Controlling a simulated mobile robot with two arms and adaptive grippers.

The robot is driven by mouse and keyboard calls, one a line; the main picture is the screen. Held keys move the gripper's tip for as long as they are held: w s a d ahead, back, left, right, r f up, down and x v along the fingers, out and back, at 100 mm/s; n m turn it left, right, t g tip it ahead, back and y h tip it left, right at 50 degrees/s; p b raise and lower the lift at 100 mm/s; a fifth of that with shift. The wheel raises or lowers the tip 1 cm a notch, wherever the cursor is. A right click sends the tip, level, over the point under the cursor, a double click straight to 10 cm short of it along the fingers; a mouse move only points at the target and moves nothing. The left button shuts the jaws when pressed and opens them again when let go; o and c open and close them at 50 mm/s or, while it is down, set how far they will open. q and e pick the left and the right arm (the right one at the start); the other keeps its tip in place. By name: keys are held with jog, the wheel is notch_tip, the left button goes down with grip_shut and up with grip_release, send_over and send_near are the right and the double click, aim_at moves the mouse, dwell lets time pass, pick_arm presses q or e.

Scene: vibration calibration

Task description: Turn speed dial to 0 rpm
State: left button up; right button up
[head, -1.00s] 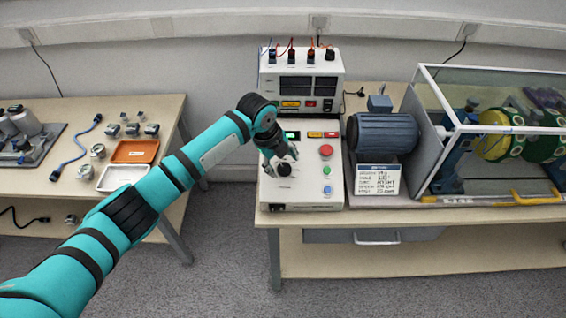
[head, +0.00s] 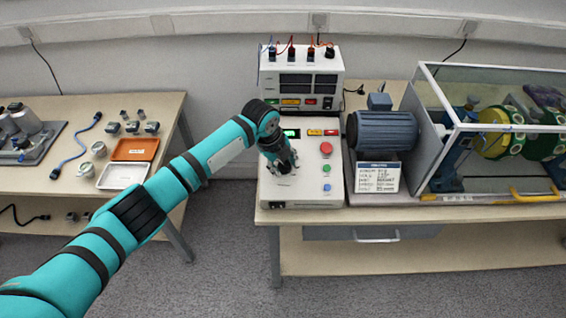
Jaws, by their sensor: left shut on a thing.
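The white control box (head: 310,197) stands on the right bench. Its black speed dial (head: 284,168) is on the left part of the sloping top face and is mostly hidden by my left gripper. My left gripper (head: 284,164) points down over the dial and is shut on it. The dial's pointer and scale cannot be read. A lit green display (head: 292,134) sits above the dial, its digits too small to read. My right gripper is not in view.
Beside the dial are a red button (head: 326,148), a green button (head: 326,169) and a blue button (head: 327,188). A power supply (head: 300,80) with cables stands behind. A motor (head: 382,132) and a glass-guarded rotor rig are to the right.

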pick_arm(q)
jog(key=n+p, duration=0.2)
jog(key=n, duration=0.1)
jog(key=shift+s+r+n+t+h, duration=0.1)
jog(key=shift+n+t+h, duration=0.2)
jog(key=shift+t+h, duration=0.1)
jog(key=n+p, duration=0.1)
jog(key=n, duration=0.1)
jog(key=n+t+p, duration=0.1)
jog(key=n+p, duration=0.1)
jog(key=n, duration=0.1)
jog(key=shift+s+t, duration=0.1)
jog(key=shift+t, duration=0.2)
jog(key=n+p, duration=0.1)
jog(key=n, duration=0.1)
jog(key=n+t+p, duration=0.1)
jog(key=n, duration=0.1)
jog(key=shift+n+t+p, duration=0.3)
jog(key=shift+n+p, duration=0.05)
jog(key=shift+n, duration=0.05)
jog(key=n, duration=0.2)
jog(key=n+t+p, duration=0.1)
jog(key=n, duration=0.1)
jog(key=shift+s+f+y, duration=0.1)
jog(key=shift+f+y, duration=0.1)
jog(key=shift+y, duration=0.1)
jog(key=shift+n, duration=0.4)
jog(key=o, duration=1.1)
